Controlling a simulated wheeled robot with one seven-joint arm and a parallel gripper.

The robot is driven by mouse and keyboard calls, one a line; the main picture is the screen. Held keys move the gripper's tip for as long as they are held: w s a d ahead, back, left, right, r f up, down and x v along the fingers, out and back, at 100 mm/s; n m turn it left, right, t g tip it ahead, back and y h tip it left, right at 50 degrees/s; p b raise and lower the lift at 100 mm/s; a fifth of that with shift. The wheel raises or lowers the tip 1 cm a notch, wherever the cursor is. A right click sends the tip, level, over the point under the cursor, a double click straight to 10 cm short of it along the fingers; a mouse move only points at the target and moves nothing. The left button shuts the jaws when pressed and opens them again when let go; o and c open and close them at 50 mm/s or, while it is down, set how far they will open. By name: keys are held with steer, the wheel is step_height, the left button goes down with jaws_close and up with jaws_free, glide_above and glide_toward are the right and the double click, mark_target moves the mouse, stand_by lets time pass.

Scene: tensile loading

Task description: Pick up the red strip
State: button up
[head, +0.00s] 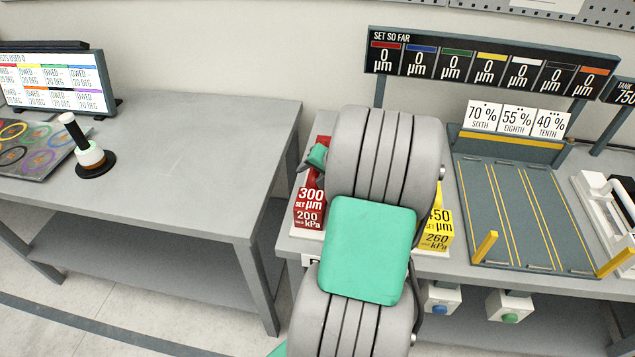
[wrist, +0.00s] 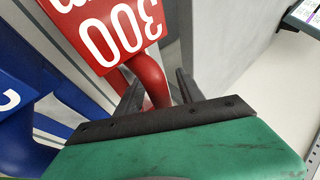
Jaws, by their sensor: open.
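The red strip (head: 309,208) carries a "300 µm" and "200 kPa" label and stands at the left end of the right-hand bench. In the wrist view its upside-down label plate (wrist: 105,35) fills the upper left, with a curved red part (wrist: 147,80) below it. My gripper (head: 306,175) is at the strip, mostly small and partly hidden behind my arm in the head view. In the wrist view my gripper (wrist: 158,95) is open, with a dark finger on each side of the curved red part. I cannot tell whether either finger touches it.
A blue strip (wrist: 50,88) stands close to the left in the wrist view. A yellow block (head: 436,230) stands right of my arm, which hides the bench between. A gap separates the left table (head: 190,150) from this bench.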

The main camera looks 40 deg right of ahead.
steer(key=shift+c, duration=0.6)
jaws_close()
stand_by(0.7)
steer(key=shift+r, duration=0.1)
